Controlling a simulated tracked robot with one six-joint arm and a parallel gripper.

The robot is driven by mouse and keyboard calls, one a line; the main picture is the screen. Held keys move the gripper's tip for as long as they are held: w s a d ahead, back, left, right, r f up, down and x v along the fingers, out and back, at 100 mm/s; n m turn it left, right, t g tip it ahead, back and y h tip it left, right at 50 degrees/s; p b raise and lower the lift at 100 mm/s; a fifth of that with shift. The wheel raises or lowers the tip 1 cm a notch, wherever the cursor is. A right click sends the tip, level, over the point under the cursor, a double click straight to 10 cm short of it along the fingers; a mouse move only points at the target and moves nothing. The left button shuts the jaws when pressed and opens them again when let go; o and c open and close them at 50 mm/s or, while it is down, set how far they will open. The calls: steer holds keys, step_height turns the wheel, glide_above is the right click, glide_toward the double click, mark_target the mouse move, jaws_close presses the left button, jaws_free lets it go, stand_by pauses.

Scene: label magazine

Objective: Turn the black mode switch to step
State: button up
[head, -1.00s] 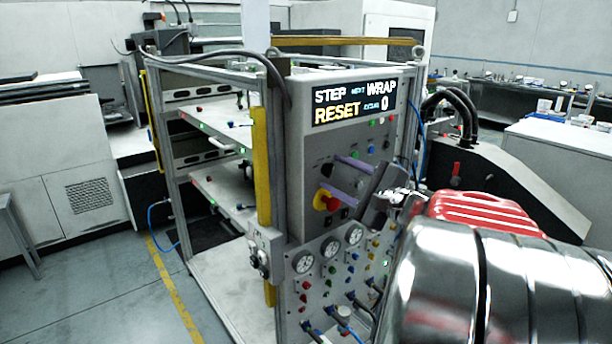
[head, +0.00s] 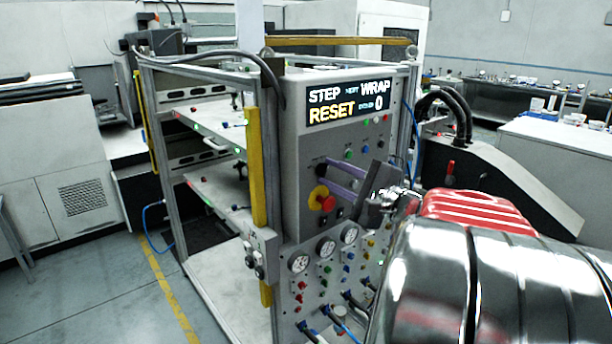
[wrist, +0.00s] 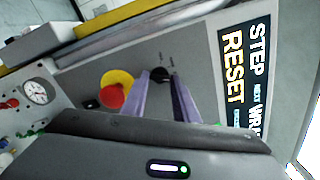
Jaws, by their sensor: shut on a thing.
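The black mode switch (wrist: 160,75) is a small round knob on the grey control panel (wrist: 200,60). In the wrist view the purple fingertips of my gripper (wrist: 161,80) are on either side of it, shut on it. The labels by the switch are too small to read. The display (head: 347,101) shows STEP, WRAP, RESET and 0.
A red emergency knob on a yellow base (head: 325,201) sits just beside my fingers. Gauges (head: 327,248) and hoses fill the lower panel. Small coloured buttons (head: 350,154) lie above my fingers. A yellow post (head: 256,165) stands at the panel's left edge.

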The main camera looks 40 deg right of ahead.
steer(key=shift+f+n, duration=0.15)
steer(key=shift+n, duration=0.25)
steer(key=o, duration=1.1)
steer(key=shift+c, duration=0.2)
steer(key=shift+s, duration=0.15)
steer(key=s, duration=1.3)
steer(key=shift+s+d, duration=0.15)
steer(key=shift+s, duration=0.1)
